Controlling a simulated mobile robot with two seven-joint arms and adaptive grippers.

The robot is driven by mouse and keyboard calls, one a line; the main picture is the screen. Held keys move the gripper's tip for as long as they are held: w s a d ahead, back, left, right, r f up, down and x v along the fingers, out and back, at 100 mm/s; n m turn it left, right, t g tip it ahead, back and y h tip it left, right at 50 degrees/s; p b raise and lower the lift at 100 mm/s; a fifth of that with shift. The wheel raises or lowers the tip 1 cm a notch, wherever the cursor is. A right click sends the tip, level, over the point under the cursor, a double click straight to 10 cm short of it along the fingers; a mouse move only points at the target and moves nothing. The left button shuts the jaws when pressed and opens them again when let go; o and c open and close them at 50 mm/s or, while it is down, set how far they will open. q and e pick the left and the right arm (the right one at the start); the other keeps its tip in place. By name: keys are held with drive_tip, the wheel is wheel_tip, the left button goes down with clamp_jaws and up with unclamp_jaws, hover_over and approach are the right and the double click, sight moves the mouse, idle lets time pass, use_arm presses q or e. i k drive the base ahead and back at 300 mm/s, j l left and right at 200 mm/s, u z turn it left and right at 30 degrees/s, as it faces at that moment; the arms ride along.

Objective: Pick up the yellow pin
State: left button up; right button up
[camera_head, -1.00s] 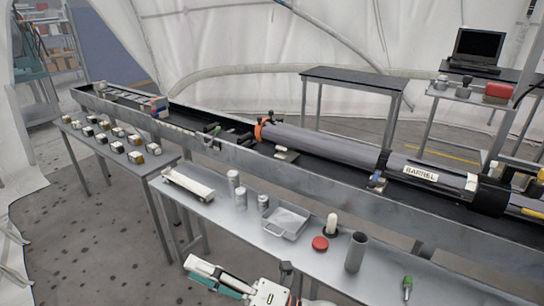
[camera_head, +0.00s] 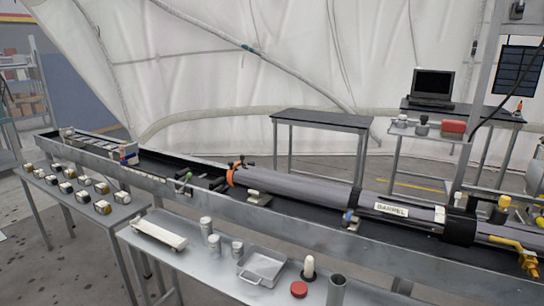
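A yellow rod with a bent end (camera_head: 512,243) shows at the far right, at the right end of the long grey barrel (camera_head: 310,188). A small yellow-topped piece (camera_head: 504,202) stands just behind it. I cannot tell for sure which of these is the yellow pin. The barrel lies in a long dark trough and carries a label reading BARREL. Neither of my grippers is in view.
A metal table (camera_head: 205,268) in front holds a white tray-like piece (camera_head: 158,235), several metal cans, a square pan (camera_head: 262,267), a red disc (camera_head: 299,289) and a grey tube (camera_head: 336,290). A black-topped table (camera_head: 322,119) and a laptop (camera_head: 433,86) stand behind the trough.

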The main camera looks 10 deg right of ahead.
sight(504, 202)
drive_tip(key=z, duration=1.65)
